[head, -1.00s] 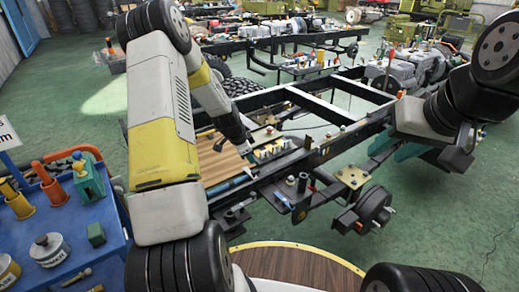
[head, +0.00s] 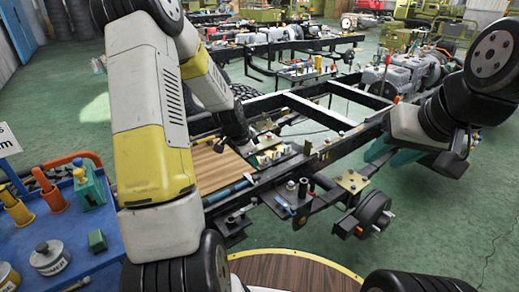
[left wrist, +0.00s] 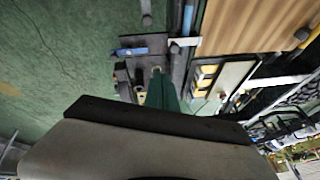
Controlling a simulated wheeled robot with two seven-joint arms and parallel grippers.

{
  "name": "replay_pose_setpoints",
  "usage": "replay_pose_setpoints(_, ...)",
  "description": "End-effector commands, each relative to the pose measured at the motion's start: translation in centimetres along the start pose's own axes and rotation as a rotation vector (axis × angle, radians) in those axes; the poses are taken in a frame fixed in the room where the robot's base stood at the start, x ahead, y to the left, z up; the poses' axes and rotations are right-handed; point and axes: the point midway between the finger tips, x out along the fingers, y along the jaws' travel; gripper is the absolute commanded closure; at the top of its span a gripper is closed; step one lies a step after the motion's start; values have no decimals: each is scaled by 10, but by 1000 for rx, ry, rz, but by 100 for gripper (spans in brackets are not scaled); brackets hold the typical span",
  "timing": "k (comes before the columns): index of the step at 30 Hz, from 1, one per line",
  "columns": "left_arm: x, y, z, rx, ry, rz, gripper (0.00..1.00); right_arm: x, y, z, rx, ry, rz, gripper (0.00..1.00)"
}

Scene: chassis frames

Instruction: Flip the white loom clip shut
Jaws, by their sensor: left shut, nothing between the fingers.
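Several small white and yellow clip-like pieces (head: 266,158) stand in a row on a tray at the chassis rail; they also show in the left wrist view (left wrist: 205,78). They are too small to tell which is the white loom clip or whether it is open. My left gripper (head: 247,148) is shut and empty, pointing down just left of and close to this row, partly lost against dark parts. I cannot tell whether it touches anything.
A brown ribbed board (head: 215,165) lies left of the clip row. The black chassis rail (head: 262,185) runs diagonally past it. A bracket with dark pins (head: 295,190) is nearer me. A blue bench (head: 75,250) with tins and tools stands at left.

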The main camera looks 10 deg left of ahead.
Motion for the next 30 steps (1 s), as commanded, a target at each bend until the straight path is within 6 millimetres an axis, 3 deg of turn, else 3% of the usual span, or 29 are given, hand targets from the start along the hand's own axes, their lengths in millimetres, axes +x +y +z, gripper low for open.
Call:
replay_pose_setpoints(3,-10,17,0,2,0,0,100,0,0,0,0,0,0,61)
replay_pose_setpoints(8,-17,30,1,0,0,0,100,0,0,0,0,0,0,61)
replay_pose_setpoints(22,-26,32,-1,-9,-2,-6,100,0,0,0,0,0,0,61)
replay_pose_setpoints(26,-59,34,-9,-65,-13,-28,100,0,0,0,0,0,0,61)
replay_pose_setpoints(30,-121,45,-19,-194,-21,-68,100,0,0,0,0,0,0,61)
